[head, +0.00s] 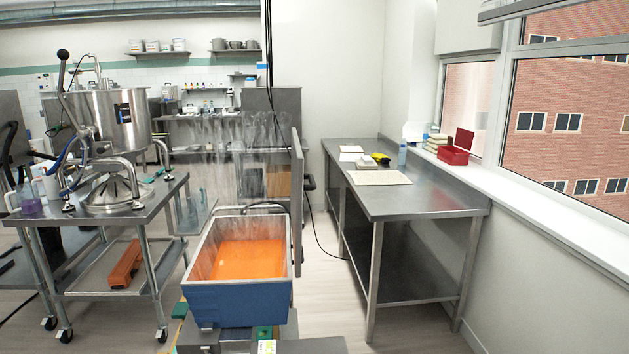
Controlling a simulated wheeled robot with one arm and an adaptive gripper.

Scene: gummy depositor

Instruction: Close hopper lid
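The hopper (242,305) stands at the bottom centre of the head view, with a blue front and a grey metal rim. Orange gummy mix (248,260) shows inside, so the hopper is uncovered. A clear, streaky panel (235,165), which looks like the hopper lid, stands upright above the hopper's back edge. It is see-through and its outline is hard to make out. My gripper does not show in this view.
A tall grey metal panel (297,205) stands at the hopper's right side. A wheeled steel table (110,232) with a steel kettle (112,118) is at left. A steel workbench (425,203) is at right. Floor between hopper and workbench is mostly clear, with a black cable (322,233).

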